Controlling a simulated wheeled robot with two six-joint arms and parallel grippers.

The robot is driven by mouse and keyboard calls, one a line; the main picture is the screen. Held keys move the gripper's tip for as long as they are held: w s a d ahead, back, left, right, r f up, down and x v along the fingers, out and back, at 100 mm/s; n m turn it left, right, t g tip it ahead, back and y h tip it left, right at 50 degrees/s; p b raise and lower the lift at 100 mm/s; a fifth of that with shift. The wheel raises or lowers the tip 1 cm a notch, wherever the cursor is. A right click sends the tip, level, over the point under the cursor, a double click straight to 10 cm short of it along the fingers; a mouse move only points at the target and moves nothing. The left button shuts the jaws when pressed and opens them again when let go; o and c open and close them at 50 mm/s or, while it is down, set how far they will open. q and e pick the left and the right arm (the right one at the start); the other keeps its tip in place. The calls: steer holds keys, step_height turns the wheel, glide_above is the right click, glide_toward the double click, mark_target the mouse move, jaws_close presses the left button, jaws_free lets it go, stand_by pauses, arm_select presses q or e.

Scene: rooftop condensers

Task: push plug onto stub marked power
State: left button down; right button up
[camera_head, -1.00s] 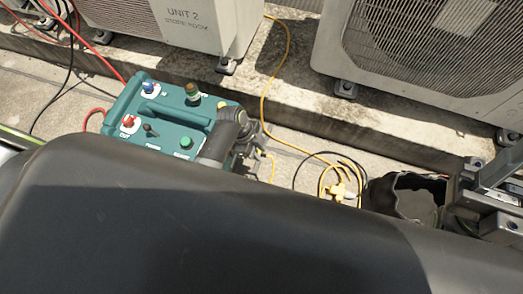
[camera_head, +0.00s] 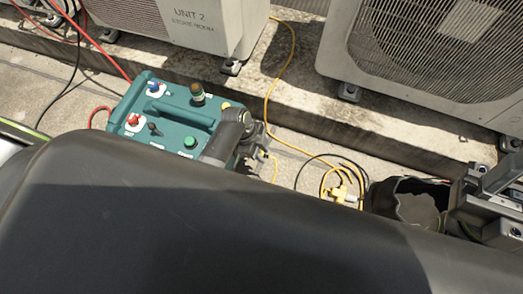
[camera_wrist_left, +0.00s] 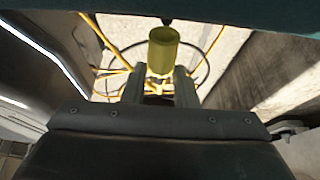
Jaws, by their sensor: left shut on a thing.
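A teal unit (camera_head: 175,116) with a carry handle stands on the ground in the head view. My left gripper (camera_head: 257,140) is at the unit's right side. In the left wrist view its two fingers (camera_wrist_left: 161,84) are shut on the olive-yellow cylindrical plug (camera_wrist_left: 163,50), which points towards a small dark stub (camera_wrist_left: 166,20) below the teal edge. Whether plug and stub touch is unclear. At the right edge, grey metal parts (camera_head: 490,195) may be my right gripper; its jaws are unclear.
A yellow cable (camera_head: 268,90) runs along the ground to a coil with a yellow connector (camera_head: 340,193). A dark open bag (camera_head: 410,203) lies right of it. Condensers (camera_head: 185,25) (camera_head: 430,50) stand on a concrete ledge (camera_head: 310,110) behind. My large dark arm link hides the foreground.

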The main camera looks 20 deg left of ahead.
arm_select(q)
steer(key=shift+w+a+p, duration=0.1)
steer(key=shift+a+p, duration=0.45)
steer(key=shift+a, duration=0.9)
stand_by(1.4)
steer(key=c, duration=1.1)
jaws_free()
steer(key=shift+d, duration=0.15)
steer(key=shift+d+p, duration=0.3)
steer(key=shift+d, duration=0.95)
steer(key=shift+d+p, duration=0.3)
steer(key=shift+d, duration=2.1)
